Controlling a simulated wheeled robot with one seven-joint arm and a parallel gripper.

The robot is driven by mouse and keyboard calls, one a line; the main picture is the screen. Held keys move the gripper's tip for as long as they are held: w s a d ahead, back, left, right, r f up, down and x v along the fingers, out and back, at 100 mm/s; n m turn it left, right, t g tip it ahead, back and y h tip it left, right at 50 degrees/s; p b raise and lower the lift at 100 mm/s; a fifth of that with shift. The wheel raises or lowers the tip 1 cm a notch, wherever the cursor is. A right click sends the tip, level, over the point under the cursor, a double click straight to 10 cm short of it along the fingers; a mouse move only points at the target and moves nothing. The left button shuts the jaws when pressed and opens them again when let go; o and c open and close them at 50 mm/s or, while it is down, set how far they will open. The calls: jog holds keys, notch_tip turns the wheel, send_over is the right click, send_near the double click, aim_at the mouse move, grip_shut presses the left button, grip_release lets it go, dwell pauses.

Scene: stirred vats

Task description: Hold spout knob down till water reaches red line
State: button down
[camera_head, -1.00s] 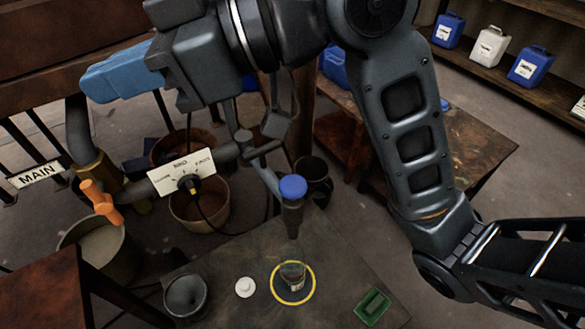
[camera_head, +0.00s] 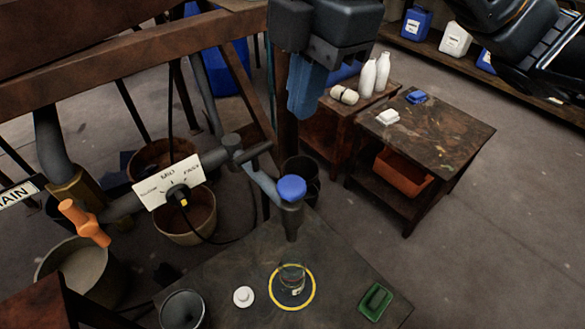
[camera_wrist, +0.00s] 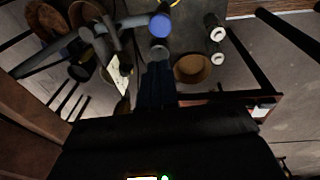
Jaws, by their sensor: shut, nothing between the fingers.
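The spout has a round blue knob (camera_head: 291,188) on top of a dark upright body (camera_head: 292,222). The knob also shows in the wrist view (camera_wrist: 160,25), just beyond my fingertips. A small clear glass jar (camera_head: 292,275) stands inside a yellow ring (camera_head: 276,299) on the dark table, below the spout. I cannot make out a red line or a water level in it. My gripper (camera_head: 304,115) points down with its blue fingers together and empty. It is above and behind the knob in the head view, apart from it. In the wrist view the fingers (camera_wrist: 158,64) are side by side.
A wooden beam (camera_head: 120,50) crosses the upper left.

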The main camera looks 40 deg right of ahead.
aim_at(293, 184)
jog(key=shift+s+d, duration=0.1)
jog(key=shift+d, duration=0.3)
jog(key=f, duration=0.4)
jog(key=w+f, duration=0.1)
jog(key=f, duration=0.4)
jog(key=a+f+b, duration=0.1)
jog(key=f, duration=0.4)
jog(key=shift+w, duration=0.2)
